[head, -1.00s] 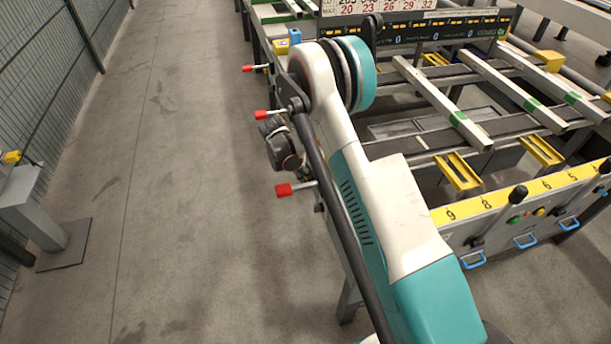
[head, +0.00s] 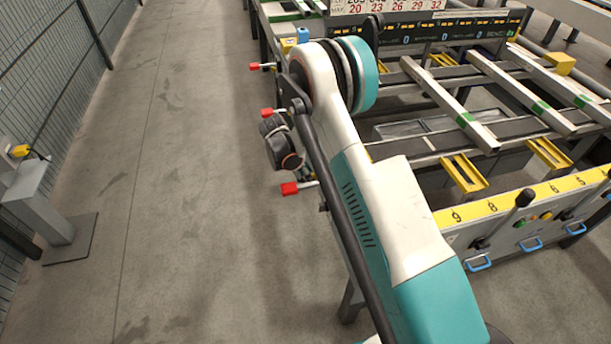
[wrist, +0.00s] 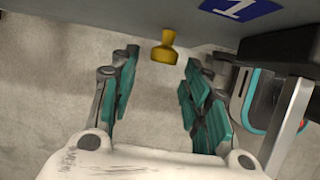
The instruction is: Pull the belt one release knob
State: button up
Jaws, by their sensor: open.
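A yellow knob (wrist: 164,46) sticks out from the edge of a grey panel (wrist: 120,14) in the wrist view, near the top centre. A blue label with a white 1 (wrist: 238,8) is on the panel to the right of the knob. My gripper (wrist: 157,75) is open and empty, with its teal-padded fingers spread to the left and right. The knob lies just beyond the fingertips, between their lines, and appears apart from both. In the head view my arm hides the gripper and this knob.
Red-tipped levers (head: 290,188) stick out from the table's left side beside my arm. The runout table (head: 500,205) with numbered yellow strips and black-knobbed levers fills the right. Open floor (head: 190,220) lies to the left, with a grey post (head: 42,205) near the fence.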

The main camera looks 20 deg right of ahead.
jog(key=v, duration=1.1)
jog(key=shift+a+r, duration=0.2)
jog(key=shift+r, duration=0.15)
